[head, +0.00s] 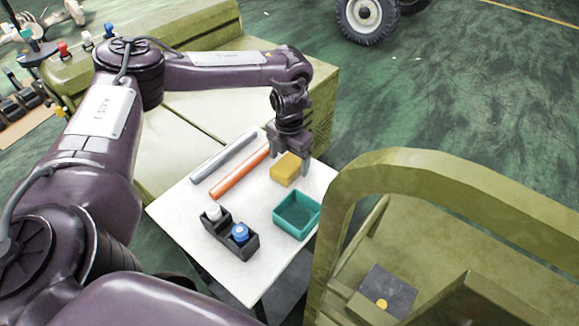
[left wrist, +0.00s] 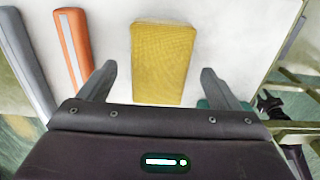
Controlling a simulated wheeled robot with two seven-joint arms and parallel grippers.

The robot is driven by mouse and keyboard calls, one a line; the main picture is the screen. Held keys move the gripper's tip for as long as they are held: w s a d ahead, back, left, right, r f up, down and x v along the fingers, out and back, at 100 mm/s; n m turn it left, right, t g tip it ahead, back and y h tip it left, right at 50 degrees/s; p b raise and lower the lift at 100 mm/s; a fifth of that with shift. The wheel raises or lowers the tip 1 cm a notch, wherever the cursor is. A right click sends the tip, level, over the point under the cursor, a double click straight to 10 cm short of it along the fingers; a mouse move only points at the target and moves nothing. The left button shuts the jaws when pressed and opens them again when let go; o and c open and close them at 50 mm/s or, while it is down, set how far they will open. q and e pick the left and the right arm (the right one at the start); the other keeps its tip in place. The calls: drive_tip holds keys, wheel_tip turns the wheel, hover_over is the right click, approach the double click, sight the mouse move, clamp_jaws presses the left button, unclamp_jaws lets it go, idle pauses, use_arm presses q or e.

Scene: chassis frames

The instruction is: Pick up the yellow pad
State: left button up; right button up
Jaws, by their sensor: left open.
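The yellow pad (head: 286,169) lies on the white table near its far right side. My left gripper (head: 287,158) is above and just behind the pad in the head view, pointing down. In the left wrist view the pad (left wrist: 162,62) shows between and beyond the two fingertips of my left gripper (left wrist: 158,72), with a gap on each side. The left gripper is open and empty. My right gripper is in neither view.
Left of the pad lie an orange bar (head: 240,172) and a grey bar (head: 224,156). A teal bin (head: 297,214) and a black holder (head: 229,235) with white and blue items stand nearer. A green chassis frame (head: 410,165) rises at the right.

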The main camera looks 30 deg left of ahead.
sight(289, 163)
use_arm(q)
wheel_tip(289, 163, down, 2)
drive_tip(key=shift+a+f, duration=0.1)
drive_tip(key=shift+f, duration=0.15)
drive_tip(key=c, duration=1.1)
drive_tip(key=shift+r, duration=0.15)
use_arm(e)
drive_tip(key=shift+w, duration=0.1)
